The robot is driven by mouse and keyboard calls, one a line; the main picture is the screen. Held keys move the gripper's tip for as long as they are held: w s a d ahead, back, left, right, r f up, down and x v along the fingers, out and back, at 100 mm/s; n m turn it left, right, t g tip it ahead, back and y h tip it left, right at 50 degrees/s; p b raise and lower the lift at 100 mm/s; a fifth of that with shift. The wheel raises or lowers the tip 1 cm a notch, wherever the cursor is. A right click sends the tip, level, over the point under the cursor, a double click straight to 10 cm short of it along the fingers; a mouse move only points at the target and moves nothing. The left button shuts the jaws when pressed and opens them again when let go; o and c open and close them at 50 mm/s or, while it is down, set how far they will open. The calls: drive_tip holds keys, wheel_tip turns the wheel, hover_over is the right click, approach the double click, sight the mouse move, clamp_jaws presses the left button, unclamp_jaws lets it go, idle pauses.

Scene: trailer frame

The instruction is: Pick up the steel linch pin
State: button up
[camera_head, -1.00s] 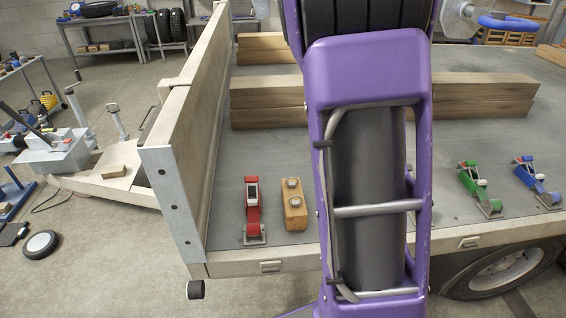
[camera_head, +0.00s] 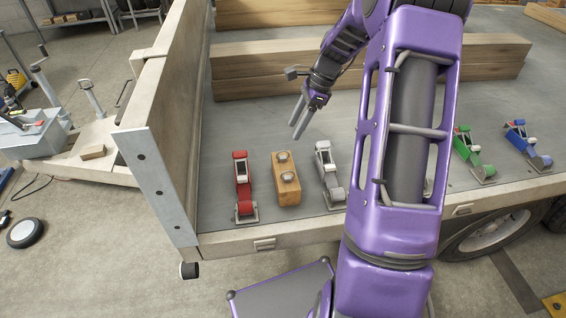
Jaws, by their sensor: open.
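A wooden block (camera_head: 287,194) lies on the trailer bed near its front edge, with two small round steel pieces on top, one at the far end (camera_head: 282,156) and one at the near end (camera_head: 289,178). They may be linch pins, but they are too small to tell for sure. My gripper (camera_head: 296,131) is open and empty. It hangs above the bed with its fingers pointing down, a little beyond the block in the picture and apart from it.
A red clamp (camera_head: 241,185) stands left of the block and a grey one (camera_head: 327,172) right of it. Green (camera_head: 470,152) and blue (camera_head: 523,143) clamps are farther right. A side board (camera_head: 182,120) bounds the bed at left. Timber beams (camera_head: 270,72) lie behind.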

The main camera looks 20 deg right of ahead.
approach(283, 162)
drive_tip(key=shift+w+a+f+b, duration=0.15)
drive_tip(key=shift+w+a+f, duration=0.05)
drive_tip(key=shift+a, duration=0.25)
drive_tip(key=shift+w+a+f+b, duration=0.15)
drive_tip(key=shift+w+a+f, duration=0.05)
drive_tip(key=shift+a, duration=0.25)
drive_tip(key=shift+d+f+b+x, duration=0.1)
drive_tip(key=shift+d+b+x, duration=0.1)
drive_tip(key=shift+x, duration=0.7)
drive_tip(key=shift+d+f+b+x, duration=0.1)
drive_tip(key=shift+d+b+x, duration=0.1)
drive_tip(key=shift+x, duration=0.7)
drive_tip(key=shift+d+b+x, duration=0.15)
drive_tip(key=shift+b+x, duration=0.05)
drive_tip(key=shift+x, duration=0.7)
drive_tip(key=shift+w, duration=0.1)
clamp_jaws()
